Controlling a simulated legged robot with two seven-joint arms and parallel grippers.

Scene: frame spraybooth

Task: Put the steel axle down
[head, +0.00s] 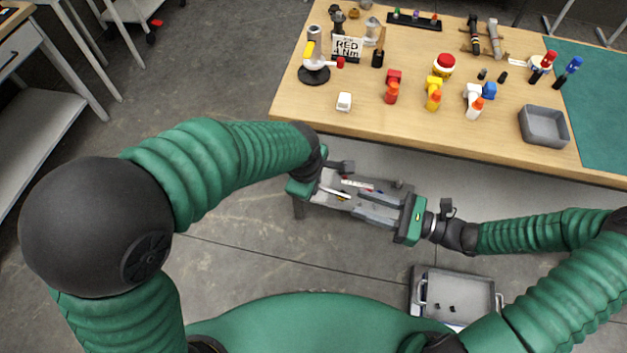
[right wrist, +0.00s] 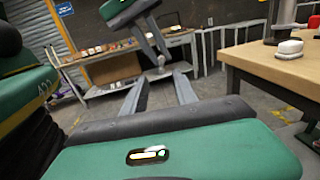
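I cannot make out a steel axle with certainty in either view. My right gripper (head: 360,205) is low in front of the bench, pointing left. Its two grey fingers stand apart with nothing between them, and they also show apart in the right wrist view (right wrist: 160,80). My left gripper (right wrist: 160,58) faces it from beyond in the right wrist view. A small pale shape is near its fingertips there, but I cannot tell whether it is held or behind. In the head view the left gripper's fingers are hard to separate from the grey surface.
A red-and-white item (head: 357,184) shows near the grippers. A grey tray (head: 456,296) is low in front.

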